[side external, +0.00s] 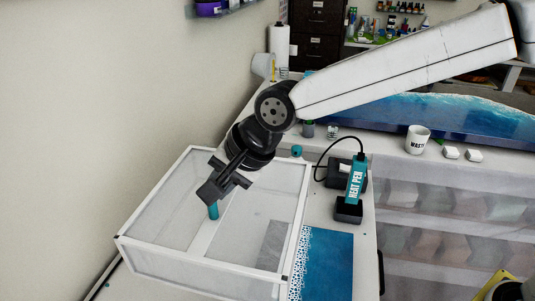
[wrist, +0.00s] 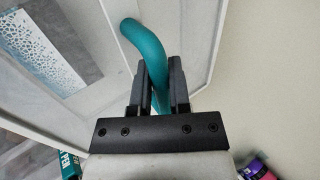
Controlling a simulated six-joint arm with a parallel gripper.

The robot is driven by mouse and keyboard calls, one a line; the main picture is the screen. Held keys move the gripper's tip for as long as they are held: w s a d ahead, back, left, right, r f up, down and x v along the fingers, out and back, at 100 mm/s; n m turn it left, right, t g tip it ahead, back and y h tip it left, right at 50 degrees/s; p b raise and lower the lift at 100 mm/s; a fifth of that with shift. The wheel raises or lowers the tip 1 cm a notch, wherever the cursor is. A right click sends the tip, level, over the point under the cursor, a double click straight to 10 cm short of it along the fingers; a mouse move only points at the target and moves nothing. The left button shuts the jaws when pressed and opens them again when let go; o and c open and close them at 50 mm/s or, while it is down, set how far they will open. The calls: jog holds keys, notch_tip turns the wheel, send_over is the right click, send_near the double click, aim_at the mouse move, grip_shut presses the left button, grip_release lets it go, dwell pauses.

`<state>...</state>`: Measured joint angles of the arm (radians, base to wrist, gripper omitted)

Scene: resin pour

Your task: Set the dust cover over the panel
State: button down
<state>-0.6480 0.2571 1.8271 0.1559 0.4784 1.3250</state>
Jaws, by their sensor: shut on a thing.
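The dust cover (side external: 160,255) is a large box with a white frame and see-through sides, at the lower left of the side view. My gripper (side external: 222,188) is over its top, shut on a teal handle (side external: 213,211). The wrist view shows the curved teal handle (wrist: 147,50) between the two fingers. The panel (side external: 328,262), blue with a white lacy pattern, sticks out to the right of the cover. It also shows in the wrist view (wrist: 45,60). I cannot tell whether the cover touches the table.
A teal heat pen (side external: 356,180) stands in a black holder (side external: 348,210) right of the cover, with a dark box and cable behind it. A white cup (side external: 417,139) and a long blue board (side external: 430,112) are farther back. A wall is close on the left.

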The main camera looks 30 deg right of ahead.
aim_at(267, 194)
notch_tip(267, 194, up, 5)
jog(key=shift+s+d+f+n+g+y, duration=0.1)
jog(key=shift+d+f+n+g+y, duration=0.1)
jog(key=shift+d+n, duration=0.35)
jog(key=shift+s+d+f+n+g+y, duration=0.15)
jog(key=shift+d+f+n+g, duration=0.2)
jog(key=shift+d, duration=0.35)
jog(key=shift+s+d+f+n+g+y, duration=0.1)
jog(key=shift+d+n+y, duration=0.05)
jog(key=shift+d+n, duration=0.4)
jog(key=d+n, duration=0.1)
jog(key=s+d+n+g, duration=0.1)
jog(key=d+n+g, duration=0.1)
jog(key=d+n, duration=0.1)
jog(key=shift+s+f+y, duration=0.25)
jog(key=shift+f+y, duration=0.15)
jog(key=s+d+r+n+g+h, duration=0.2)
jog(key=s+d+n+g, duration=0.5)
jog(key=n, duration=0.4)
notch_tip(267, 194, down, 10)
jog(key=w, duration=0.1)
jog(key=shift+d+r+t, duration=0.25)
jog(key=shift+t, duration=0.1)
jog(key=shift+f, duration=0.15)
notch_tip(267, 194, down, 8)
jog(key=shift+r, duration=0.2)
jog(key=shift+f, duration=0.15)
